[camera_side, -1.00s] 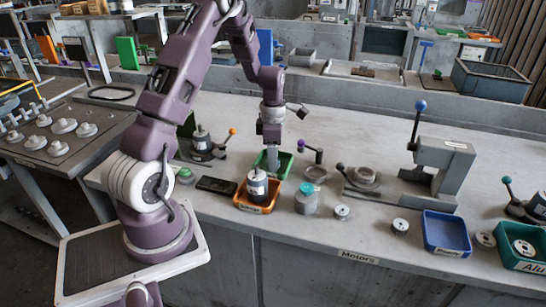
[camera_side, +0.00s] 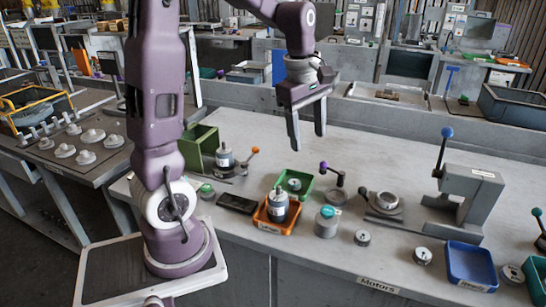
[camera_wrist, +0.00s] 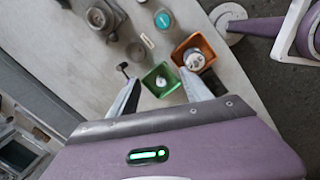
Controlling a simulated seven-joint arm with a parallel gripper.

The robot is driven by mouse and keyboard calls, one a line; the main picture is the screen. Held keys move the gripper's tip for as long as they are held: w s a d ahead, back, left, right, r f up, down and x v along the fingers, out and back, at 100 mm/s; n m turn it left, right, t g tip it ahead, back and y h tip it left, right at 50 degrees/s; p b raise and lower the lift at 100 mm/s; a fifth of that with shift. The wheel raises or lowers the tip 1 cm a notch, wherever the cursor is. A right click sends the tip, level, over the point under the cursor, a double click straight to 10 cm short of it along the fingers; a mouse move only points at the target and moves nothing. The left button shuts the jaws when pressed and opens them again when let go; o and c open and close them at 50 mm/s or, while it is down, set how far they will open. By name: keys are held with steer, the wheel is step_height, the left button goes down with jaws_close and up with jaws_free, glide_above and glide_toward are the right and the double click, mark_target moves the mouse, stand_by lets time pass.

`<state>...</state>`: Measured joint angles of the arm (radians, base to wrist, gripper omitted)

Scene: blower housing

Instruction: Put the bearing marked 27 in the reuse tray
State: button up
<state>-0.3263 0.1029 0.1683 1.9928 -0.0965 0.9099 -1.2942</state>
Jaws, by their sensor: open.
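My gripper (camera_side: 308,142) is raised above the bench, fingers pointing down, open and empty. Below it stands a small green tray (camera_side: 305,195) with a small round grey part (camera_side: 294,184) inside; the part also shows in the wrist view (camera_wrist: 161,82), between my fingers but well beyond them. Other round grey parts that may be bearings lie on the bench, one near the middle front (camera_side: 362,238) and one left of the blue tray (camera_side: 422,257). The number 27 is not readable on any part. The tray labels are too small to read surely, so I cannot tell the reuse tray.
An orange tray (camera_side: 268,225) holding a motor adjoins the green tray. A teal-topped cylinder (camera_side: 326,224) stands to its right. A blue tray (camera_side: 470,264) sits at front right. A grey lever press (camera_side: 465,195) stands behind it.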

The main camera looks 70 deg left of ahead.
steer(key=s+d+r+m+t, duration=0.1)
steer(key=s+d+m+t, duration=0.1)
steer(key=s+d+m, duration=0.5)
steer(key=s+d+r+m+t, duration=0.1)
steer(key=s+d+m, duration=0.6)
steer(key=m, duration=0.7)
steer(key=s+r, duration=0.1)
steer(key=s, duration=0.1)
steer(key=shift+s+r+t, duration=0.3)
steer(key=shift+s+t, duration=0.05)
steer(key=shift+t, duration=0.05)
